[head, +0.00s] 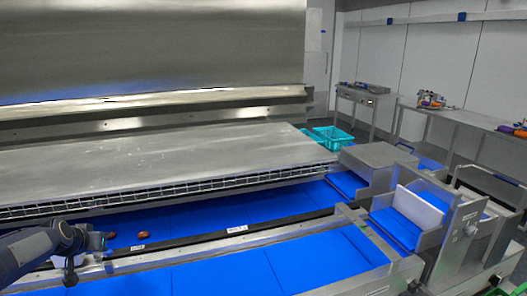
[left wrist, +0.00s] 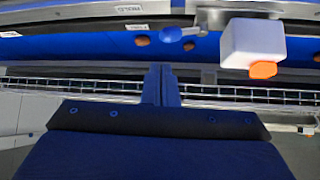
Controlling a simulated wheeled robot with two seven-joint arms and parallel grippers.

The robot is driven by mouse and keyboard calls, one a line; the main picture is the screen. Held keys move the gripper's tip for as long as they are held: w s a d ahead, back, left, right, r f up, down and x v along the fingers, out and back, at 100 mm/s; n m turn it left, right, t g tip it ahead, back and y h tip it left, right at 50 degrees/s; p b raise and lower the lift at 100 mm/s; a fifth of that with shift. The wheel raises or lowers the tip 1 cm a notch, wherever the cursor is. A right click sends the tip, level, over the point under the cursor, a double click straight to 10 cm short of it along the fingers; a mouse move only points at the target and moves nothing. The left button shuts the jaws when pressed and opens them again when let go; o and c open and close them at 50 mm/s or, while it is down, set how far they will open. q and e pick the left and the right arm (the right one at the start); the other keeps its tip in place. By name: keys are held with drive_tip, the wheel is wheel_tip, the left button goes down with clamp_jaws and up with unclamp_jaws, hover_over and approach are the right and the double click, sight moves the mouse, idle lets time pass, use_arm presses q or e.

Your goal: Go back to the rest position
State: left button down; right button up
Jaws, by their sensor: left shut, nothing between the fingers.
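My left gripper (head: 70,277) is at the lower left of the head view, above the near edge of the blue conveyor belt (head: 205,220). In the left wrist view its fingers (left wrist: 160,80) are together, with nothing between them. Two brown dates lie on the belt just beyond it, one date (head: 143,234) near a white label and another (head: 108,235) close to the gripper. The left wrist view shows brown dates on blue, including one date (left wrist: 142,41) left of centre. My right gripper is in neither view.
A wire-mesh edge (head: 200,185) runs below a wide steel cover (head: 150,160) behind the belt. A steel rail (head: 230,240) separates two blue belts. A white block (left wrist: 252,42) with an orange end and a blue knob (left wrist: 171,34) show in the wrist view. Teal crates (head: 333,137) stand farther back.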

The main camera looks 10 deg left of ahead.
use_arm(q)
drive_tip(key=s+d+r+m+h, duration=0.1)
drive_tip(key=s+d+r, duration=0.15)
drive_tip(key=d, duration=0.45)
drive_tip(key=s+d+r+g+h, duration=0.1)
drive_tip(key=s+d, duration=0.2)
drive_tip(key=d, duration=0.5)
drive_tip(key=s+d+r+m+h, duration=0.1)
drive_tip(key=s+d+r, duration=0.15)
drive_tip(key=d, duration=0.45)
drive_tip(key=s+d+f+g+h, duration=0.1)
drive_tip(key=s+d+f+h, duration=0.1)
drive_tip(key=s+d, duration=0.5)
drive_tip(key=s+d+f+g+h, duration=0.1)
drive_tip(key=s+d+f, duration=0.2)
drive_tip(key=s+d, duration=0.3)
drive_tip(key=s, duration=0.4)
drive_tip(key=shift+d+f+h, duration=0.3)
drive_tip(key=shift+d+h, duration=0.1)
drive_tip(key=shift+s, duration=0.15)
